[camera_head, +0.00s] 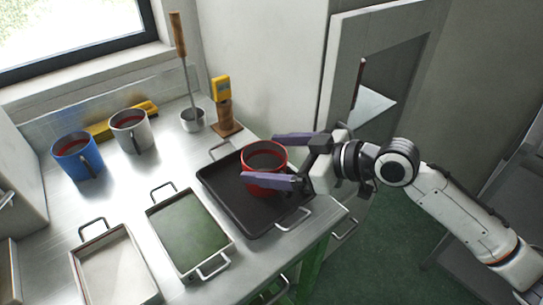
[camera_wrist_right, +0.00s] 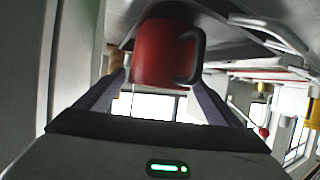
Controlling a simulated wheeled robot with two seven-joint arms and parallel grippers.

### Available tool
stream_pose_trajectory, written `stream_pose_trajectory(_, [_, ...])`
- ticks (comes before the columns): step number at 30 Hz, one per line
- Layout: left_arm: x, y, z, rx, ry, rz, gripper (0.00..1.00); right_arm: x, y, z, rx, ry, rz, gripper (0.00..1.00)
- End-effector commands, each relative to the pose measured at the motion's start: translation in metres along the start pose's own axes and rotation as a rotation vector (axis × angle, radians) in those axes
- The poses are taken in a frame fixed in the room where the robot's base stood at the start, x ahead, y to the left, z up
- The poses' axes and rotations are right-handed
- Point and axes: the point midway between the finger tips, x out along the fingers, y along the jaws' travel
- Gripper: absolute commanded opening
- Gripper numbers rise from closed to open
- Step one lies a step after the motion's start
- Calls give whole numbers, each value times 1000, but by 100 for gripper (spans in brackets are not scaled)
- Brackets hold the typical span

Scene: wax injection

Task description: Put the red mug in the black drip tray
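The red mug (camera_head: 262,163) stands upright over the right part of the black drip tray (camera_head: 222,181) and looks set down in it; its base is partly hidden. My right gripper (camera_head: 262,157) reaches in from the right, with one purple finger behind the mug and one in front. The fingers look spread slightly wider than the mug body. In the right wrist view the mug (camera_wrist_right: 160,52) is between and beyond the fingertips (camera_wrist_right: 158,78), with its dark handle on the right. My left gripper is not in view.
A blue mug (camera_head: 80,158) and a white mug (camera_head: 127,133) stand at the back left. A green-bottomed tray (camera_head: 189,236) and a pale tray (camera_head: 114,270) lie left of the black one. A small metal pot (camera_head: 192,121) and a yellow device (camera_head: 220,89) stand behind.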

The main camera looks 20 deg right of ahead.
Motion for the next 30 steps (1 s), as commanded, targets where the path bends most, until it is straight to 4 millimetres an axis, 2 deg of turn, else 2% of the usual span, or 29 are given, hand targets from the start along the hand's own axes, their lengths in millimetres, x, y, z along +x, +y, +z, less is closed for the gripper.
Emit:
stream_pose_trajectory(11, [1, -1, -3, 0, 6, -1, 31, -4, 0, -1, 0, -1, 1, 88])
stream_pose_trajectory(14, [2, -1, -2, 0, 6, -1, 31, -17, 2, 0, -2, -3, 3, 88])
stream_pose_trajectory(24, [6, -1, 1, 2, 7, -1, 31, -84, 1, 2, -2, -8, 2, 88])
stream_pose_trajectory(30, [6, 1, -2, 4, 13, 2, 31, -107, 1, 1, 4, -4, 2, 88])
